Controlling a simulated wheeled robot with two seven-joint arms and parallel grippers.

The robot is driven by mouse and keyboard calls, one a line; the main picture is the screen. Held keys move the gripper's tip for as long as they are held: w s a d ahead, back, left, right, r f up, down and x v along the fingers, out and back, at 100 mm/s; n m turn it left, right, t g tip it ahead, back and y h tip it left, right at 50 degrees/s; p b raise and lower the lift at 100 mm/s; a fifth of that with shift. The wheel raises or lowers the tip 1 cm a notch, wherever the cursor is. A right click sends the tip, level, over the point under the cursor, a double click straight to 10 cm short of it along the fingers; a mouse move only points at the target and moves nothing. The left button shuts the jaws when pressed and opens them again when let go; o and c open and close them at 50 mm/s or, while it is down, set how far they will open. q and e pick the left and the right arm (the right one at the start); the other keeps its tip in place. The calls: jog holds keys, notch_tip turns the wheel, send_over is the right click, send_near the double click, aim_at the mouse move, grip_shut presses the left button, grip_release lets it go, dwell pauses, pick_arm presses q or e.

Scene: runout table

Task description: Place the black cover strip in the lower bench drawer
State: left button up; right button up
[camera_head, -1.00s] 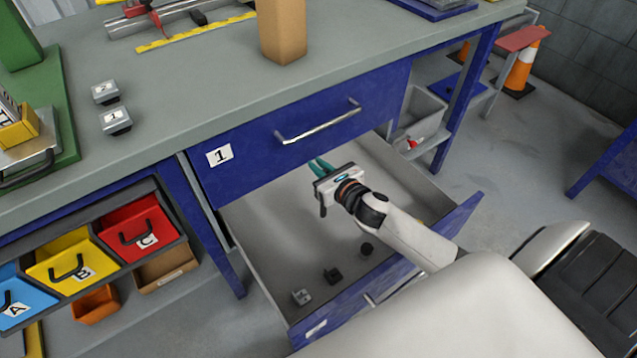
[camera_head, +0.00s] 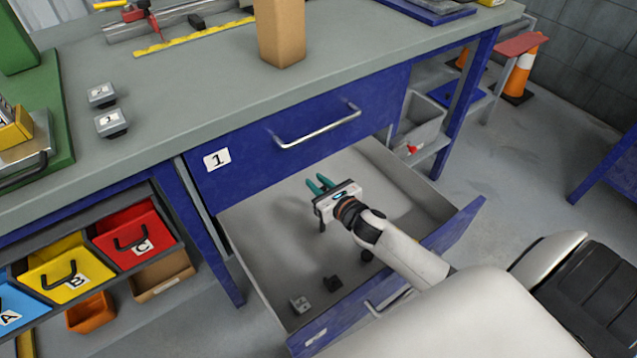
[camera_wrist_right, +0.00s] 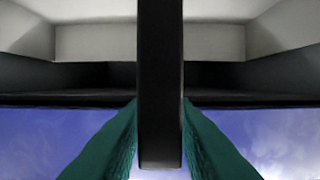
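The lower bench drawer (camera_head: 262,262) is pulled open below the closed upper drawer marked 1. My right gripper (camera_head: 319,184) is over the open drawer, its teal fingers pointing toward the bench. In the right wrist view, the black cover strip (camera_wrist_right: 160,80) stands upright between the two teal fingers (camera_wrist_right: 160,125), which press against its sides. In the head view the strip cannot be made out clearly. My left gripper is not in view.
Small dark and grey pieces (camera_head: 300,304) lie in the drawer's near left part. The upper drawer's handle (camera_head: 318,127) juts out above. A cardboard-coloured block (camera_head: 281,32) stands on the bench top. Coloured bins (camera_head: 133,235) are at left. The drawer's middle floor is clear.

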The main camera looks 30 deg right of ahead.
jog(key=shift+o, duration=0.8)
jog(key=shift+r, duration=0.1)
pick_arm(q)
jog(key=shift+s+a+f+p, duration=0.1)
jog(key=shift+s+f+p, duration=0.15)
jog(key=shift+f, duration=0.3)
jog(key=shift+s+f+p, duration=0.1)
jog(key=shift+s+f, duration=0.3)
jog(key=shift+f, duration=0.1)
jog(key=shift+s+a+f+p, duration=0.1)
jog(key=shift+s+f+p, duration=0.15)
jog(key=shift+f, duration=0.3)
pick_arm(e)
jog(key=a+v, duration=0.1)
jog(key=v, duration=1.1)
jog(key=shift+d, duration=0.5)
jog(key=shift+r, duration=0.1)
